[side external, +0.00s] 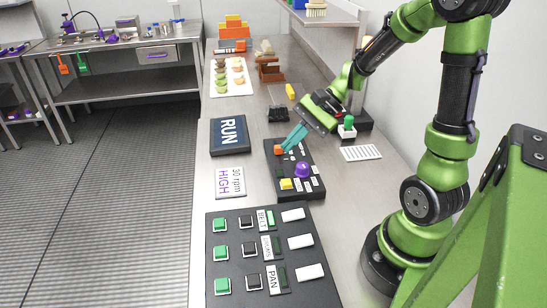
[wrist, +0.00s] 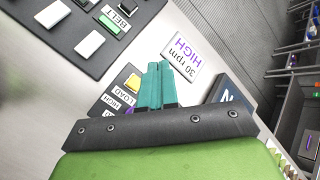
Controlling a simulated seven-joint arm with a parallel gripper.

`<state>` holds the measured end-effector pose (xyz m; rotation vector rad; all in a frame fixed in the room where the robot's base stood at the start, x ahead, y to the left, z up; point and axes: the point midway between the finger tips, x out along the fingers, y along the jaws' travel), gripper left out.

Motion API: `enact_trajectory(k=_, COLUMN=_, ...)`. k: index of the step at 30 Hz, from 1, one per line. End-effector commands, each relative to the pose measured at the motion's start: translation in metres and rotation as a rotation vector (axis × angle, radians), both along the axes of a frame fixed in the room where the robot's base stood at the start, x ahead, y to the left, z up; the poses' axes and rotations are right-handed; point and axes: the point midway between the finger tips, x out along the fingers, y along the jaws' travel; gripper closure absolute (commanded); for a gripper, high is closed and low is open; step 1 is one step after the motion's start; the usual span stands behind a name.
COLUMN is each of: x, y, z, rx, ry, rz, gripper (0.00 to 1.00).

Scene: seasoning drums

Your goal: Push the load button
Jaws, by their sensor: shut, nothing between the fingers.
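The small black control panel (side external: 314,189) lies on the bench with an orange button (side external: 279,149), a purple dome button (side external: 303,170) and a yellow button (side external: 286,184). My gripper (side external: 287,149) has teal fingers, shut together and empty. They slant down over the panel's far end, close to the orange button; I cannot tell whether they touch. In the wrist view my gripper (wrist: 159,68) hides the orange button and part of the panel.
A RUN display (side external: 229,135) and a 30 rpm HIGH card (side external: 230,183) lie left of the panel. A larger button panel (side external: 235,294) is in front. A green knob (side external: 348,122) stands right of my gripper. A food tray (side external: 226,90) and brown blocks (side external: 270,70) are behind.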

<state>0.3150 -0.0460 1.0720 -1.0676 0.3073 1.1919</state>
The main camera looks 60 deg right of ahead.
Motion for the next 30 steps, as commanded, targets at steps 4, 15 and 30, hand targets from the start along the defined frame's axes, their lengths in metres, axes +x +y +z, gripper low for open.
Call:
enact_trajectory(k=4, x=-0.001, y=0.0, z=-0.019, rx=0.003, ry=0.006, rz=-0.002, gripper=1.0)
enact_trajectory(k=15, x=-0.001, y=0.0, z=-0.068, rx=0.002, ry=0.004, rz=0.0, gripper=1.0)
enact_trajectory(k=30, x=0.0, y=0.0, z=-0.082, rx=-0.001, ry=0.002, rz=0.001, gripper=1.0)
